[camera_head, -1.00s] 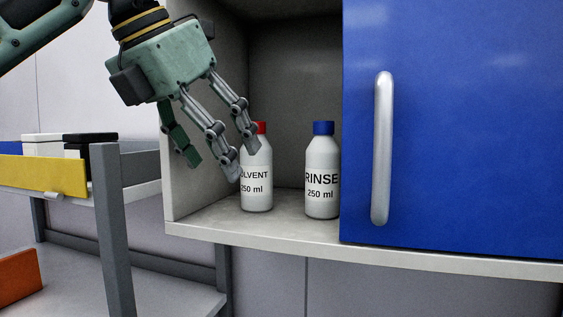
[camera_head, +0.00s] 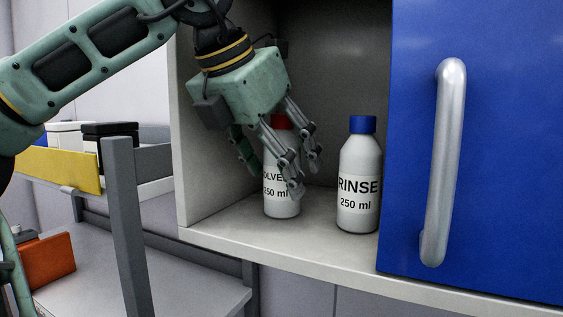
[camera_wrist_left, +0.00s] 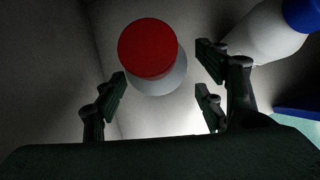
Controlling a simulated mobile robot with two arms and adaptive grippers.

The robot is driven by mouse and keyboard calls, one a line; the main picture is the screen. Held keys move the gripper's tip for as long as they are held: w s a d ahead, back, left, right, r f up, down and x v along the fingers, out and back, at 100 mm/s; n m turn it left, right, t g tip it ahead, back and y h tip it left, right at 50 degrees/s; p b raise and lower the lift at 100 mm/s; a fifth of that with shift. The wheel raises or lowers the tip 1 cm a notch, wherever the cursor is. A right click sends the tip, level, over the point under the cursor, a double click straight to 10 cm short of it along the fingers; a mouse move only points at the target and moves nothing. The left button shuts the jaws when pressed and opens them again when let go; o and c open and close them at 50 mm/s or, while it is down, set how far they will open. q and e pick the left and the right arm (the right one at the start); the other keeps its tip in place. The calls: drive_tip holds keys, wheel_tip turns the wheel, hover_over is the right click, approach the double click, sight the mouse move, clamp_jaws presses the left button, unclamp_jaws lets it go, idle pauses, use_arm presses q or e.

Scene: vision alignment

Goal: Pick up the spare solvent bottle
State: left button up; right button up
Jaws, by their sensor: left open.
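The solvent bottle (camera_head: 282,207) is white with a red cap and stands upright on the cabinet shelf, partly hidden behind my left gripper. My left gripper (camera_head: 272,176) is open, its fingers pointing down around or just in front of the bottle; I cannot tell if they touch it. In the left wrist view the red cap (camera_wrist_left: 148,48) lies ahead, between and beyond the open fingers (camera_wrist_left: 157,103). My right gripper is not in view.
A white rinse bottle (camera_head: 359,180) with a blue cap stands close on the right. The blue cabinet door (camera_head: 500,150) with a silver handle (camera_head: 443,165) covers the right side. The cabinet's left wall (camera_head: 190,150) is near. A grey cart (camera_head: 125,210) stands at left.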

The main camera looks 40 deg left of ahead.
use_arm(q)
drive_tip(key=x, duration=0.3)
drive_tip(key=shift+w+a+r, duration=0.15)
drive_tip(key=shift+w+a, duration=0.05)
drive_tip(key=shift+w, duration=0.05)
drive_tip(key=shift+s+d, duration=0.1)
drive_tip(key=shift+s, duration=0.1)
drive_tip(key=shift+s+d+r, duration=0.1)
drive_tip(key=shift+s+r, duration=0.05)
drive_tip(key=c, duration=1.5)
